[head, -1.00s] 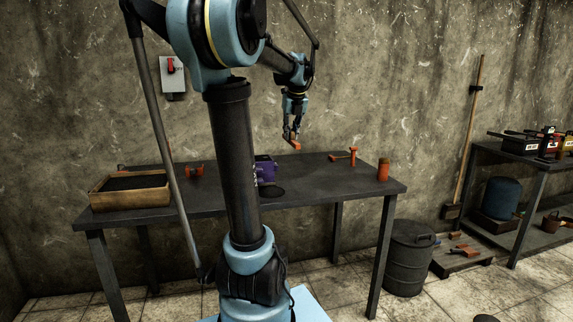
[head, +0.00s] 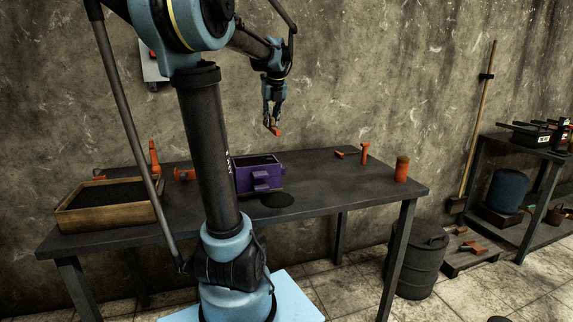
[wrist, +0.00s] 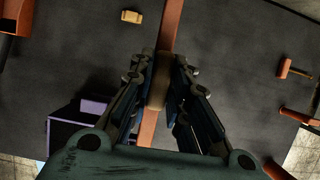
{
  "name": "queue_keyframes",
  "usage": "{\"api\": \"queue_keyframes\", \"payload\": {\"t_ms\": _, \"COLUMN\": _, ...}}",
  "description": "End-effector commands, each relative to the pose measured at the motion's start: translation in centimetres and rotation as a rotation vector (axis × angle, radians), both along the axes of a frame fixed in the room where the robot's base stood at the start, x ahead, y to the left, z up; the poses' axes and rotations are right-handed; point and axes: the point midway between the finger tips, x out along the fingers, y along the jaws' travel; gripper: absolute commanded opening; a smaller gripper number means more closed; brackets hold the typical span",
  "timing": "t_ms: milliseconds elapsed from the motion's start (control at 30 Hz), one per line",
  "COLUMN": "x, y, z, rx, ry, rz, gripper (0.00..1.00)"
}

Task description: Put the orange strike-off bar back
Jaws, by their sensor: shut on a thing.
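The orange strike-off bar (head: 277,131) is in my gripper (head: 271,119), held in the air above the back of the dark table (head: 330,197). In the wrist view the bar (wrist: 171,28) runs lengthwise between the two fingers of my gripper (wrist: 158,88), which is shut on it. The bar is apart from the tabletop in the head view.
A purple box (head: 258,176) stands mid-table near a black disc (head: 277,200). A wooden sand box (head: 100,215) is at the left. Orange tools (head: 364,154) and an orange can (head: 402,169) stand at the right. The front right tabletop is clear. A grey bin (head: 417,262) stands beside the table.

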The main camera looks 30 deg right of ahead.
Motion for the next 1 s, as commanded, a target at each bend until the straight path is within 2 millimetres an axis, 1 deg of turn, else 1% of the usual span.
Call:
{"api": "queue_keyframes", "payload": {"t_ms": 200, "x": -0.4, "y": -0.8, "z": 0.0, "rx": 0.000, "ry": 0.000, "rz": -0.012, "gripper": 0.00}}
{"api": "queue_keyframes", "payload": {"t_ms": 267, "x": -0.3, "y": -1.1, "z": -0.1, "rx": 0.000, "ry": 0.000, "rz": -0.014, "gripper": 0.00}}
{"api": "queue_keyframes", "payload": {"t_ms": 367, "x": 0.2, "y": -2.0, "z": -0.5, "rx": 0.000, "ry": 0.000, "rz": -0.016, "gripper": 0.00}}
{"api": "queue_keyframes", "payload": {"t_ms": 467, "x": 1.1, "y": -3.7, "z": -1.4, "rx": 0.001, "ry": 0.000, "rz": -0.018, "gripper": 0.00}}
{"api": "queue_keyframes", "payload": {"t_ms": 700, "x": 4.0, "y": -8.6, "z": -4.6, "rx": 0.001, "ry": 0.000, "rz": -0.018, "gripper": 0.00}}
{"api": "queue_keyframes", "payload": {"t_ms": 800, "x": 4.9, "y": -10.3, "z": -5.9, "rx": 0.001, "ry": 0.000, "rz": -0.018, "gripper": 0.00}}
{"api": "queue_keyframes", "payload": {"t_ms": 900, "x": 5.5, "y": -11.5, "z": -6.9, "rx": 0.000, "ry": 0.000, "rz": -0.016, "gripper": 0.00}}
{"api": "queue_keyframes", "payload": {"t_ms": 1000, "x": 5.9, "y": -12.2, "z": -7.5, "rx": 0.000, "ry": 0.000, "rz": -0.015, "gripper": 0.00}}
